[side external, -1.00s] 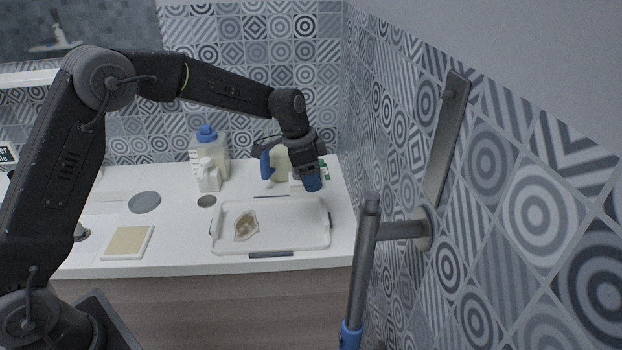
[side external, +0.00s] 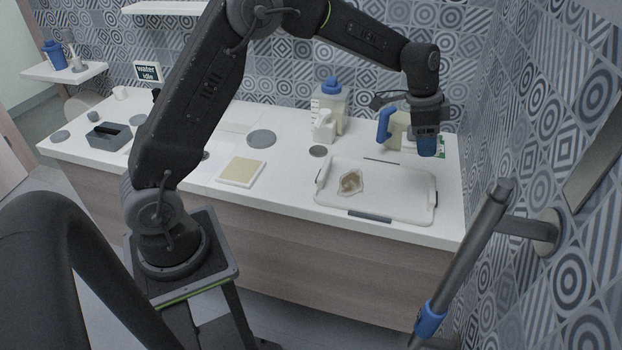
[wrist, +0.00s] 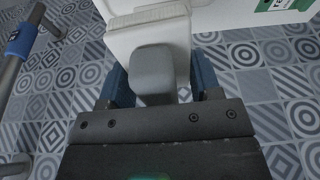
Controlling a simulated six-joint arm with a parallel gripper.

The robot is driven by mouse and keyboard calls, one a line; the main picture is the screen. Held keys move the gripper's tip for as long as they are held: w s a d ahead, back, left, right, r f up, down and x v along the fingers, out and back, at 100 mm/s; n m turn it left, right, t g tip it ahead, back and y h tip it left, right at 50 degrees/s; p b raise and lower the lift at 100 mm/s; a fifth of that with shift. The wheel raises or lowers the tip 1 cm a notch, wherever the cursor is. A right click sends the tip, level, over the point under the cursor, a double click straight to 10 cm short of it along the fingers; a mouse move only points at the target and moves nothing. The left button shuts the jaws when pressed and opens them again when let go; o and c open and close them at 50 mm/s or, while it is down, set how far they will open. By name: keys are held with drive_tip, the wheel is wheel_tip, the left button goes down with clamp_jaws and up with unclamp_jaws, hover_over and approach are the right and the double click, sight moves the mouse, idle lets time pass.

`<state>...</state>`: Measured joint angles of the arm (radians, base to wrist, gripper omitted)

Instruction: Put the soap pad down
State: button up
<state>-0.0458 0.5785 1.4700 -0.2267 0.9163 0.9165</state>
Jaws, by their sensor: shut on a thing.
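My gripper (side external: 427,146) points down over the back right of the counter, just behind the tray. In the wrist view its two blue fingers (wrist: 160,82) stand on either side of a rounded grey piece with a wider white body beyond it. I take this held thing to be the soap pad (wrist: 154,68). My gripper is shut on it. In the side view the held thing is mostly hidden by the fingers, so its height above the counter cannot be told.
A blue-handled cream container (side external: 398,128) is close left of my gripper. A blue-capped bottle (side external: 330,95) and white bottle (side external: 323,127) stand further left. A cream square (side external: 242,171) lies on the counter. A grab rail (side external: 465,250) is in front.

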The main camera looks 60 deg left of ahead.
drive_tip(key=s+a+n+y, duration=0.1)
drive_tip(key=s+a+n, duration=0.3)
drive_tip(key=s+a, duration=0.45)
drive_tip(key=s+a+n+y, duration=0.1)
drive_tip(key=s+a+n, duration=0.35)
drive_tip(key=a, duration=0.75)
drive_tip(key=s+a+f+n+y, duration=0.1)
drive_tip(key=s+a+n, duration=0.15)
drive_tip(key=s, duration=0.45)
drive_tip(key=s+a+f+n, duration=0.1)
drive_tip(key=s+n, duration=0.3)
drive_tip(key=s, duration=0.3)
drive_tip(key=s+a+f+n+y, duration=0.1)
drive_tip(key=s+a+f+n, duration=0.15)
drive_tip(key=s, duration=0.45)
hover_over(285, 179)
drive_tip(key=shift+g, duration=0.4)
drive_tip(key=f, duration=0.6)
drive_tip(key=shift+s+d, duration=0.15)
drive_tip(key=shift+s, duration=0.05)
drive_tip(key=shift+d+x, duration=0.15)
drive_tip(key=shift+x, duration=0.8)
drive_tip(key=shift+d+x, duration=0.2)
drive_tip(key=shift+x, duration=0.75)
drive_tip(key=shift+s+f, duration=0.15)
drive_tip(key=shift+f, duration=0.05)
drive_tip(key=o, duration=1.2)
